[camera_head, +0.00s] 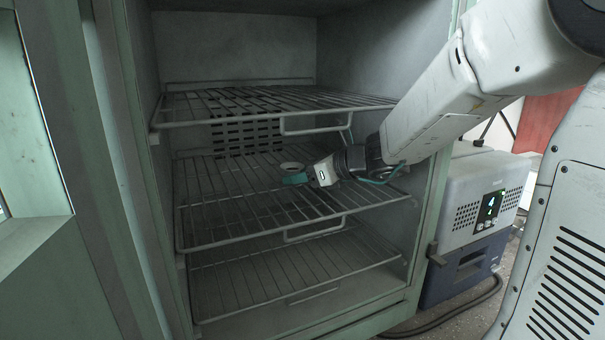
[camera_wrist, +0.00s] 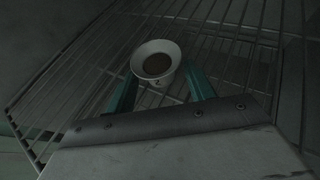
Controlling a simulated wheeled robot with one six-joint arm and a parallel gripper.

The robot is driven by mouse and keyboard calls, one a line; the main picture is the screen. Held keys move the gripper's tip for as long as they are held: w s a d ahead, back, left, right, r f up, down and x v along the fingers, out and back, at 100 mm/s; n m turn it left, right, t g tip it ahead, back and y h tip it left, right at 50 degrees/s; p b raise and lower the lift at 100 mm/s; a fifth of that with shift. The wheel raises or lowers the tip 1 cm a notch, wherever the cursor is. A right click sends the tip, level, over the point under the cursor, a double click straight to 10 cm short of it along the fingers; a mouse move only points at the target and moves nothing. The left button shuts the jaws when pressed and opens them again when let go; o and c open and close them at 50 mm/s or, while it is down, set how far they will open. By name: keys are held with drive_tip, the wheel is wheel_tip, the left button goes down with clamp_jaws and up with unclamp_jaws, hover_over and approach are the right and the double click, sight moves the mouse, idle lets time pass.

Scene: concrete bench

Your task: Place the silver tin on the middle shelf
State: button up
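A pale round open-topped container (camera_head: 291,167) with a flared rim and a brownish inside is the only thing that could be the silver tin. It stands about upright over the middle shelf (camera_head: 212,243), inside the cabinet. In the wrist view the container (camera_wrist: 157,61) sits between the two teal fingertips of my gripper (camera_wrist: 160,76). My gripper (camera_head: 295,179) reaches in from the right between the top and middle shelves. The rim covers the fingertips, so contact with its sides is unclear. Whether its base touches the wires is hidden.
The top wire shelf (camera_head: 240,103) lies close above my arm. The bottom wire shelf (camera_head: 250,290) is empty. The rest of the middle shelf is bare. The cabinet's right front edge (camera_head: 434,220) is near my arm. A grey-and-blue box (camera_head: 480,215) stands outside, right.

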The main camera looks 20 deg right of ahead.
drive_tip(key=shift+r, duration=0.2)
drive_tip(key=v, duration=0.6)
drive_tip(key=shift+s+d+f, duration=0.15)
drive_tip(key=shift+d, duration=0.1)
drive_tip(key=s+d, duration=0.2)
drive_tip(key=s, duration=0.1)
drive_tip(key=s+d, duration=0.2)
drive_tip(key=s, duration=0.1)
drive_tip(key=s+d, duration=0.1)
drive_tip(key=s, duration=0.2)
drive_tip(key=shift+d+f, duration=0.1)
drive_tip(key=shift+d, duration=0.3)
